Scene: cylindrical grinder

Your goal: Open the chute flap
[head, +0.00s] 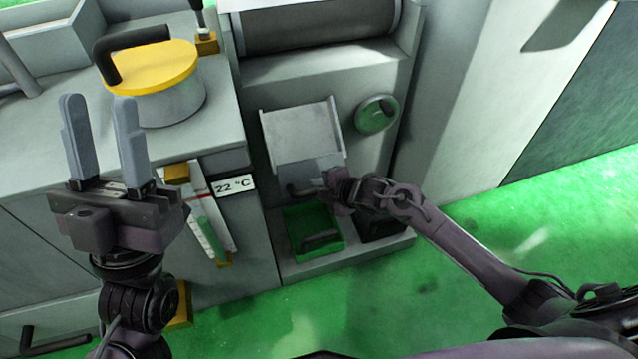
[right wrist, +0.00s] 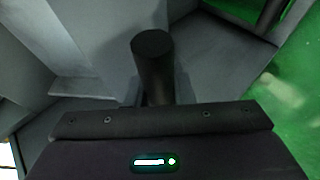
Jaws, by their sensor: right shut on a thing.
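The chute (head: 300,136) is a light grey sloped channel with raised side walls on the front of the grey machine. At its lower end is a grey flap (head: 318,172) with a dark bar handle (head: 298,190). My right gripper (head: 326,186) is at this handle and shut on it; its fingers are small and partly hidden in the head view. In the right wrist view the dark round end of the handle (right wrist: 152,62) stands up just beyond the gripper body. My left gripper (head: 98,140) is open and empty, raised in front of the machine at the left.
A green tray (head: 329,222) with a dark handle sits below the chute. A green round knob (head: 377,113) is right of the chute. A yellow lid (head: 153,66) with a dark handle and a 22 °C gauge (head: 234,185) are at the left. Green floor (head: 560,215) is clear at right.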

